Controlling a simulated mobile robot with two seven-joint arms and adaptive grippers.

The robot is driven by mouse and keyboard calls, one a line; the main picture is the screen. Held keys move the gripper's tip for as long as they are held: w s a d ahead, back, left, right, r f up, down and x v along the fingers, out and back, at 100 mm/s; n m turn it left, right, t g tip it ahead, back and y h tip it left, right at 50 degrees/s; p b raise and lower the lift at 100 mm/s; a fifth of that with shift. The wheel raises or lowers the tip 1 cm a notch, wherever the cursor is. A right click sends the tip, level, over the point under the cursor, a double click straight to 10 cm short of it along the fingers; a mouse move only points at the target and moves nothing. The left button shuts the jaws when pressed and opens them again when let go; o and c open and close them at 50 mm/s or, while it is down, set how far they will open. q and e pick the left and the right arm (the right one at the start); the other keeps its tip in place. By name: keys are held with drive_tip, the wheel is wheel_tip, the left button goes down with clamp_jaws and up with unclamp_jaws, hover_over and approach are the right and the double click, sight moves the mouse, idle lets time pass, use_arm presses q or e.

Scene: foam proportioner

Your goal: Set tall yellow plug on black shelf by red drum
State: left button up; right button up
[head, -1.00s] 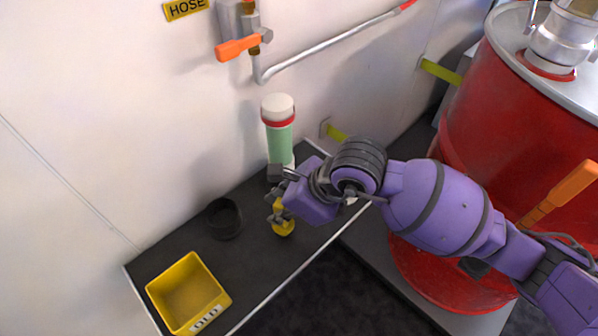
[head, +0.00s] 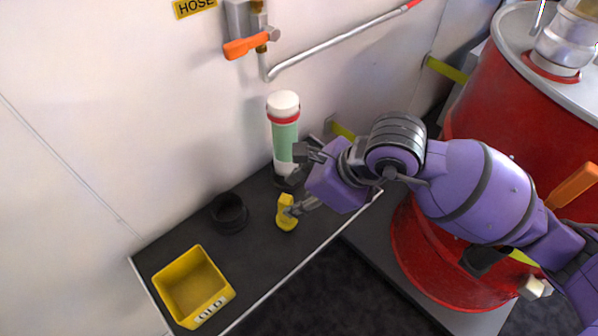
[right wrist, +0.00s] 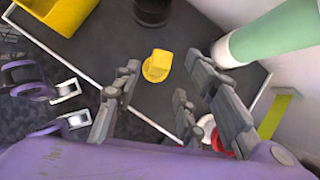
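The yellow plug (head: 286,213) stands on the black shelf (head: 255,255), near the shelf's front edge. The right wrist view shows it from above, with a squarish top on a rounder base (right wrist: 157,66). My right gripper (head: 302,180) is open, with its fingers spread wide and clear of the plug in the right wrist view (right wrist: 165,75). One finger overlaps the plug's side in the head view. My left gripper shows at the left of the right wrist view (right wrist: 72,104), its two fingers apart and empty. The red drum (head: 465,120) stands to the right, partly behind my right arm.
A green and white cylinder (head: 285,132) with a red band stands at the shelf's back. A black ring-shaped holder (head: 229,213) and a yellow bin (head: 222,299) labelled OLD are left of the plug. An orange-handled valve (head: 245,47) and pipe are on the wall.

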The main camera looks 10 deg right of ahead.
drive_tip(key=v, duration=0.6)
drive_tip(key=s+a+r+m+y, duration=0.3)
drive_tip(key=s+a+m+y, duration=0.7)
drive_tip(key=a+m+y, duration=0.15)
drive_tip(key=w+d+f+m+t+h, duration=0.35)
drive_tip(key=d+m+t, duration=0.55)
drive_tip(key=m, duration=0.6)
drive_tip(key=s+d+f+m+t+h, duration=0.3)
drive_tip(key=d+f+m+h, duration=0.6)
drive_tip(key=f+m, duration=0.3)
drive_tip(key=s+d+f+m+g+h, duration=0.2)
drive_tip(key=s+d+f+m+g, duration=0.1)
drive_tip(key=s+f, duration=0.6)
drive_tip(key=s+d+f+m+g+h, duration=0.2)
drive_tip(key=s+f+m+g, duration=0.4)
drive_tip(key=s, duration=0.8)
wheel_tip(320, 180, down, 3)
drive_tip(key=shift+s+d+f+h, duration=0.2)
drive_tip(key=shift+d+h, duration=0.1)
drive_tip(key=shift+d, duration=0.4)
drive_tip(key=shift+w, duration=0.1)
drive_tip(key=shift+c, duration=0.9)
drive_tip(key=shift+d+m, duration=0.1)
drive_tip(key=shift+m, duration=0.15)
